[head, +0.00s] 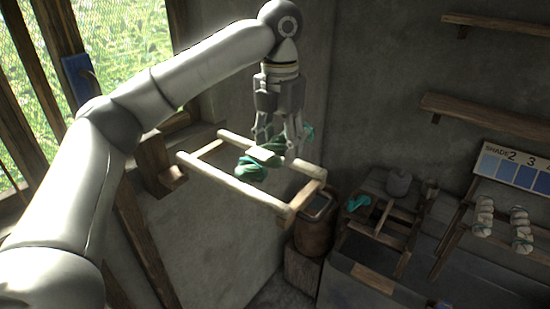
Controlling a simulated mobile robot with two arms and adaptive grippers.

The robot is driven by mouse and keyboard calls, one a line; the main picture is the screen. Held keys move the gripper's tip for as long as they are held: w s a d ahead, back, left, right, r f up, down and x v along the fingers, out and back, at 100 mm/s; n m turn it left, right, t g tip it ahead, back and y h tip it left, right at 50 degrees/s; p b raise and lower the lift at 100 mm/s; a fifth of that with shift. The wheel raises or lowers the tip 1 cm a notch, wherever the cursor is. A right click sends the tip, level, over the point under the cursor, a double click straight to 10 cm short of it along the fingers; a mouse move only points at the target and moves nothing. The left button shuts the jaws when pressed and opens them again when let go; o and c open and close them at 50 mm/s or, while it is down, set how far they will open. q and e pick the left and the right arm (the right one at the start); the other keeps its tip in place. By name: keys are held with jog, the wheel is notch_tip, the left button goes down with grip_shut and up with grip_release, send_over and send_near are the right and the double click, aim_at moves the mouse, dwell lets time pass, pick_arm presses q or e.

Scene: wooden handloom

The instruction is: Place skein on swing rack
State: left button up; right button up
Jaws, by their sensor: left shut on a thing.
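My left gripper (279,138) comes down from above, over the swing rack. It is shut on a green skein (252,168). The skein hangs below and to the left of the fingers, with a bit of green also showing at their right. The swing rack (235,182) is a pale wooden frame that juts out from a bracket by the window. The skein overlaps the rack's bars in the picture; I cannot tell whether it touches them. My right gripper is not in the picture.
A wooden stand (380,225) with a teal bundle (358,203) is at the lower right. A brown bucket (313,228) stands beneath the rack's end. Pale skeins (521,230) hang below a shade board (512,167). Wall shelves (485,117) are at the upper right.

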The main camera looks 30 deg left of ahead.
pick_arm(q)
jog(key=shift+s+a+f, duration=0.15)
jog(key=shift+f, duration=0.1)
notch_tip(320, 180, down, 3)
jog(key=shift+s+a+r+p, duration=0.1)
jog(key=shift+s+a+p, duration=0.05)
jog(key=shift+p, duration=1)
jog(key=shift+a+f, duration=0.1)
jog(key=shift+f, duration=0.25)
jog(key=o, duration=0.7)
jog(key=shift+d, duration=0.2)
jog(key=shift+c, duration=0.2)
jog(key=shift+o, duration=2.2)
jog(key=shift+a, duration=0.15)
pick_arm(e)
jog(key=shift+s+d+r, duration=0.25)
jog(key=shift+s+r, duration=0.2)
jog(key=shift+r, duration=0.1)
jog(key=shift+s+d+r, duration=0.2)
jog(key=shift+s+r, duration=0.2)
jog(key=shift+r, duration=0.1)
